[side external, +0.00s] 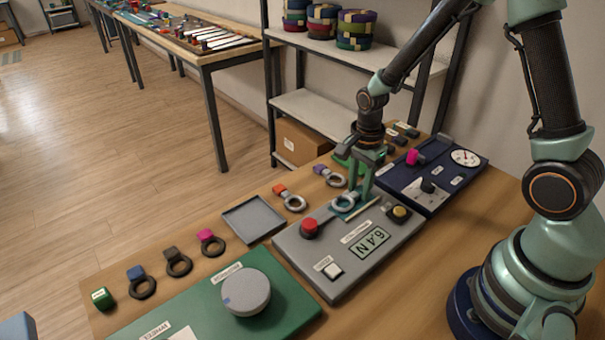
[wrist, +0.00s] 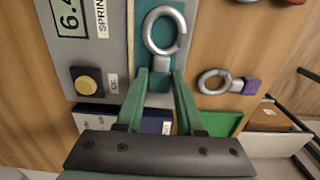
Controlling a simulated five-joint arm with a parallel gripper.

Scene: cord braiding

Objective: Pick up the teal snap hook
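The teal snap hook shows as a grey open ring (side external: 344,202) on a teal plate on the grey panel. In the wrist view its grey ring (wrist: 166,30) lies at the top middle, with a short stem pointing toward my gripper. My gripper (side external: 360,190) is down at the panel, just behind the ring. In the wrist view my gripper's two pale green fingers (wrist: 161,76) stand on either side of the hook's stem end. The hook's teal body there is hard to tell from the plate and fingers. I cannot tell whether the fingers touch it.
The grey panel (side external: 318,262) carries a red knob (side external: 309,228), a yellow button (side external: 400,212) and a 6.4 N display. A hook with a purple body (side external: 330,177) and one with an orange body (side external: 290,198) lie nearby. An empty grey tray (side external: 253,219) sits left.

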